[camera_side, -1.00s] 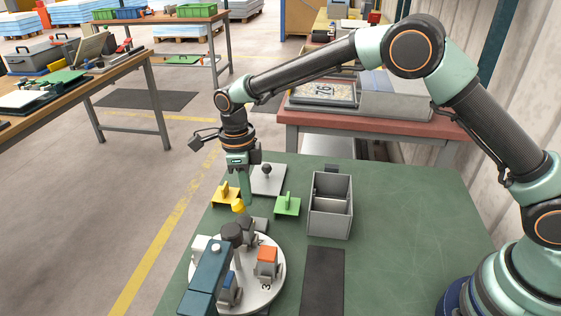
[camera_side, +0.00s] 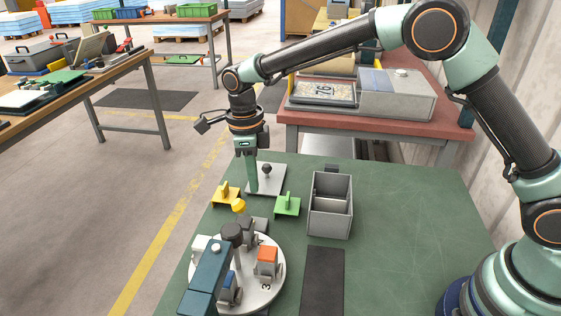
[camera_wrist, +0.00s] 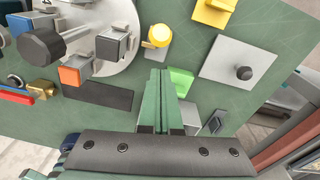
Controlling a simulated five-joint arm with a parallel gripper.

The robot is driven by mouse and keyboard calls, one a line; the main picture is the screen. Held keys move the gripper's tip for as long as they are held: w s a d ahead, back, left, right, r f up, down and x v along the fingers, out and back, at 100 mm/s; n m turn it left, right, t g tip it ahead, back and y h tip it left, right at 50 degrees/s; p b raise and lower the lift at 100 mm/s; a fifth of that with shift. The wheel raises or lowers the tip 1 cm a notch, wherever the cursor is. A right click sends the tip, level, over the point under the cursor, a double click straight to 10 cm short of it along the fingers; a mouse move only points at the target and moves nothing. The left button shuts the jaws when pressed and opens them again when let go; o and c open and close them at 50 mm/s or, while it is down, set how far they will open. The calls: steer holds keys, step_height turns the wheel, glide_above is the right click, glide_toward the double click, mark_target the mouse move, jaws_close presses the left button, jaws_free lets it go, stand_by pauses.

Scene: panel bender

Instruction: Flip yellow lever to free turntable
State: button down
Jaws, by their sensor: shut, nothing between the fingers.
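The yellow lever (camera_side: 239,205) has a rounded yellow knob and stands at the back edge of the turntable, beside a grey block. Its knob also shows in the wrist view (camera_wrist: 159,36). The turntable (camera_side: 272,291) is a pale round disc carrying several blocks, one topped orange. My gripper (camera_side: 252,191) is shut and empty, pointing down behind and slightly right of the lever, apart from it. In the wrist view its closed fingers (camera_wrist: 157,76) end just below the knob in the picture. A teal arm and dark knob hide part of the turntable.
A yellow bracket (camera_side: 226,195), a green bracket (camera_side: 288,206) and a grey plate with a black knob (camera_side: 268,179) surround the gripper. A grey open box (camera_side: 331,229) stands to the right. The green table is clear farther right.

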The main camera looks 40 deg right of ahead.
steer(key=shift+w+a+r, duration=1.85)
steer(key=shift+w+a, duration=0.35)
steer(key=shift+a, duration=0.35)
steer(key=s+d+r+n+t+y, duration=0.1)
steer(key=s+d+r+n+t, duration=0.15)
steer(key=d+r+n, duration=0.4)
steer(key=s+d+r+n+t, duration=0.1)
steer(key=s+d+r+n, duration=0.3)
steer(key=d+r+n, duration=0.3)
steer(key=s+d+f+n+t, duration=0.3)
steer(key=s+d+n, duration=0.7)
steer(key=s, duration=0.5)
steer(key=shift+s+d+n+h, duration=0.2)
steer(key=shift+d+n+h, duration=0.15)
steer(key=shift+n, duration=0.4)
